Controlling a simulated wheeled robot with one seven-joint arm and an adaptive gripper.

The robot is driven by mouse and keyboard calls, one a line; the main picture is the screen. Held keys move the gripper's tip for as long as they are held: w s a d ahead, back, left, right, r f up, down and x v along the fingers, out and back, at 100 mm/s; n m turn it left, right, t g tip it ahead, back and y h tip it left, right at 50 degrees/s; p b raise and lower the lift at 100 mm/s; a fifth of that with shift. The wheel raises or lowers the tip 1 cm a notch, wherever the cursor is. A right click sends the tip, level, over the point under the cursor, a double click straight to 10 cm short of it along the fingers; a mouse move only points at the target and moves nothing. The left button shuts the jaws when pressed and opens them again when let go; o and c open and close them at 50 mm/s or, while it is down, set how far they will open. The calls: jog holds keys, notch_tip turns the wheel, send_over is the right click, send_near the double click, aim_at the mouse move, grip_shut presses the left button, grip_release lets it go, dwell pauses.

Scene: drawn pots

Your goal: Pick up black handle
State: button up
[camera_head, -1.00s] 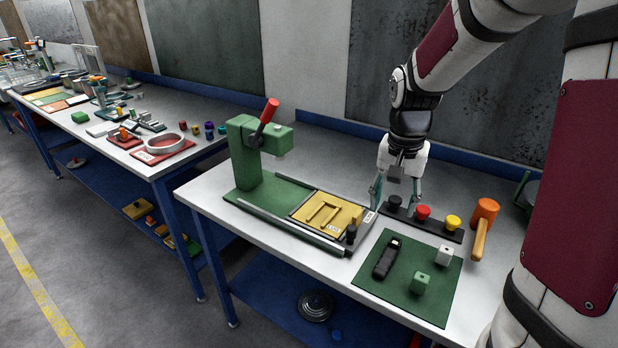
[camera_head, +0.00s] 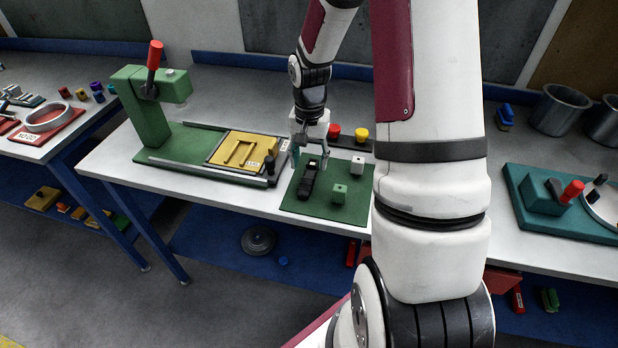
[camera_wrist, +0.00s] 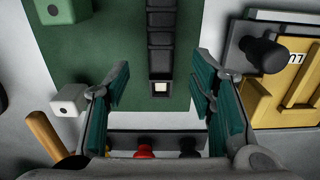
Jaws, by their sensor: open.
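The black handle (camera_head: 307,181) lies on a green mat (camera_head: 294,204) on the workbench. In the wrist view the black handle (camera_wrist: 160,42) is a ribbed dark bar with a small white square at its near end, running away from my gripper. My gripper (camera_wrist: 161,92) is open, its two teal fingers apart. The white end of the handle shows between the fingertips, with clear space on each side. In the head view my gripper (camera_head: 314,160) is just above and behind the handle's far end. No contact shows.
A green block (camera_head: 338,193) and a white block (camera_head: 357,166) stand right of the handle. A yellow plate (camera_head: 243,150) with a black knob (camera_head: 269,165) is to the left. A red knob (camera_head: 333,131) and a yellow knob (camera_head: 361,134) are behind. The mat's front is clear.

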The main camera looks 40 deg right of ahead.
aim_at(309, 176)
notch_tip(309, 176, down, 5)
jog(key=shift+a+r+p, duration=0.1)
jog(key=shift+p, duration=0.25)
jog(key=shift+c, duration=0.2)
grip_shut()
